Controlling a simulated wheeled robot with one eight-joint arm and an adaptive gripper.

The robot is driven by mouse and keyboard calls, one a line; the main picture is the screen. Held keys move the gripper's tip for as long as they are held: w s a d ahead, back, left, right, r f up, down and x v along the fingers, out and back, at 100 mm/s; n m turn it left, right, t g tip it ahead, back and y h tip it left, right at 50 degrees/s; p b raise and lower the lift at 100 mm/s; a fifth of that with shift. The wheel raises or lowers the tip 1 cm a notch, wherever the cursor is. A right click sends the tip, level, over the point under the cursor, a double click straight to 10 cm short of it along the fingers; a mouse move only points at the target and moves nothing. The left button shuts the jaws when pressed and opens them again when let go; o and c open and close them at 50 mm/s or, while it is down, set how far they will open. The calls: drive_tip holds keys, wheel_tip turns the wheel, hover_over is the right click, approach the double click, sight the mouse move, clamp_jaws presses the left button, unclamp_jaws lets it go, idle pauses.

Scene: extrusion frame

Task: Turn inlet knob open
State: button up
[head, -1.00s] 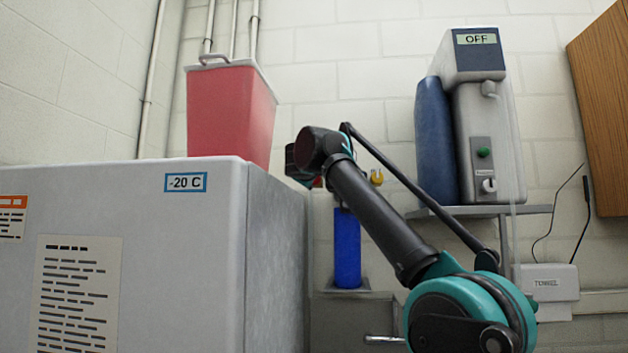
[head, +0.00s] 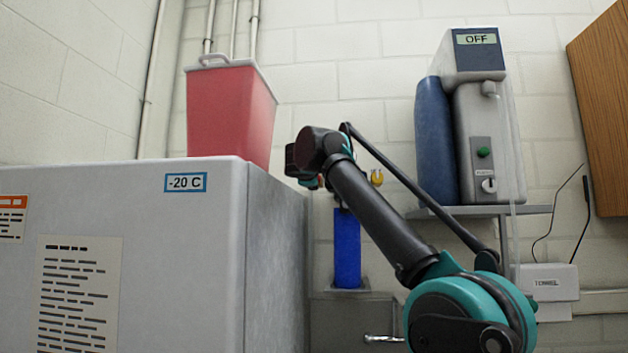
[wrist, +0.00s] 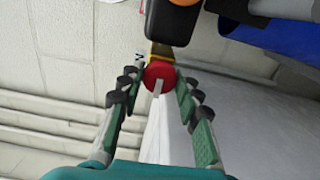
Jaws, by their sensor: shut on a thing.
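A round red knob (wrist: 158,74) with a pale pointer stripe sits between the green-padded fingers of my gripper (wrist: 156,86) in the wrist view. The fingers are shut on it from both sides, and the stripe points down and slightly left. A yellow fitting (wrist: 160,52) shows just above the knob. In the head view, my arm hides the knob; part of my gripper (head: 312,182) shows at its end, above and left of a blue cylinder (head: 347,248).
A white freezer (head: 272,260) stands left, with a red bin (head: 230,115) on top. A small yellow part (head: 376,177) lies right of my gripper. A grey machine (head: 488,145) reading OFF stands on a shelf (head: 475,211) at right.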

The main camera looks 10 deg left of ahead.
idle(0.3)
drive_tip(key=o, duration=1.1)
drive_tip(key=shift+o, duration=0.2)
drive_tip(key=shift+s, duration=0.15)
drive_tip(key=s, duration=1.1)
drive_tip(key=shift+s+a, duration=0.2)
drive_tip(key=shift+s, duration=0.2)
